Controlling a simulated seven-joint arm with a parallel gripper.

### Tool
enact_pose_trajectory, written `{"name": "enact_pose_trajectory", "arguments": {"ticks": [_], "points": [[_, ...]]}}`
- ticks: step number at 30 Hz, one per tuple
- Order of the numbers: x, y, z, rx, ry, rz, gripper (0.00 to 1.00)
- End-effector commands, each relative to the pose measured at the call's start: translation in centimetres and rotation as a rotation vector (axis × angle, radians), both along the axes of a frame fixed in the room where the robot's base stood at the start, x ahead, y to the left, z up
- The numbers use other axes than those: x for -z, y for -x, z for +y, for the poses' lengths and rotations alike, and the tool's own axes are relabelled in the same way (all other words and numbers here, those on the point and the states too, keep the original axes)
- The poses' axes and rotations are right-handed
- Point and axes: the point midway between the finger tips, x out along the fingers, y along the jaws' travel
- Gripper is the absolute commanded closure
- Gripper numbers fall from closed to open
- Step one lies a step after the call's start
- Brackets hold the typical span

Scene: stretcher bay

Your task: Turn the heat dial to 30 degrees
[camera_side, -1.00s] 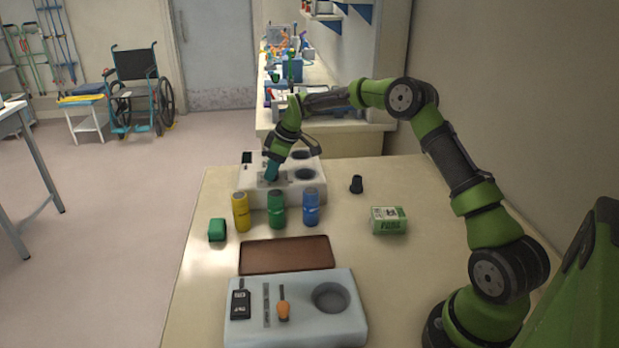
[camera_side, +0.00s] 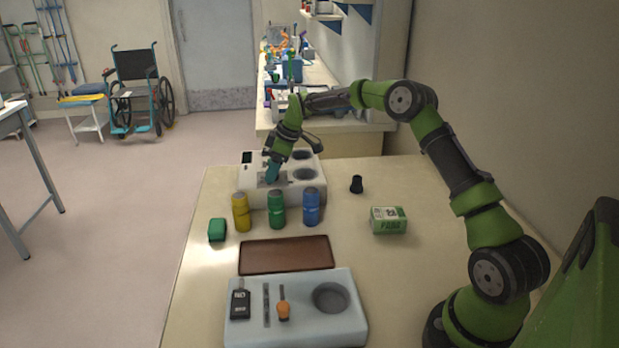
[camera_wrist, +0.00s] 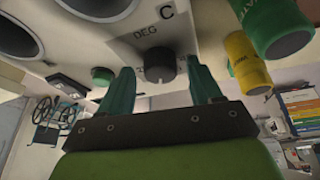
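The heat dial (camera_wrist: 160,67) is a black round knob on the pale front panel of a white unit (camera_side: 250,195), with "DEG C" printed beside it in the wrist view. Scale marks around it are partly visible, but the pointer's setting is too small to read. My gripper (camera_wrist: 160,70) has its two teal fingers apart, one on either side of the dial, with a visible gap on each side. In the side view my gripper (camera_side: 272,173) is pointed down at the unit, and the dial itself is hidden there.
Yellow (camera_side: 241,212), green (camera_side: 277,210) and blue (camera_side: 311,208) bottles stand close in front of the unit. A green button (camera_wrist: 102,74) sits near the dial. A brown tray (camera_side: 285,241), green box (camera_side: 388,220) and black cap (camera_side: 356,184) lie on the table.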

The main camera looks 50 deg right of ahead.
Motion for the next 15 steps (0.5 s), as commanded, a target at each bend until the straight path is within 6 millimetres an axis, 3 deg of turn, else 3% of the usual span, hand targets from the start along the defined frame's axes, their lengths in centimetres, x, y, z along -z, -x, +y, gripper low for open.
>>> {"name": "enact_pose_trajectory", "arguments": {"ticks": [8,15], "points": [[-0.3,0.1,0.0,0.000,-0.001,0.000,0.36],[-3.9,1.3,-0.8,0.002,0.002,-0.004,0.36]]}}
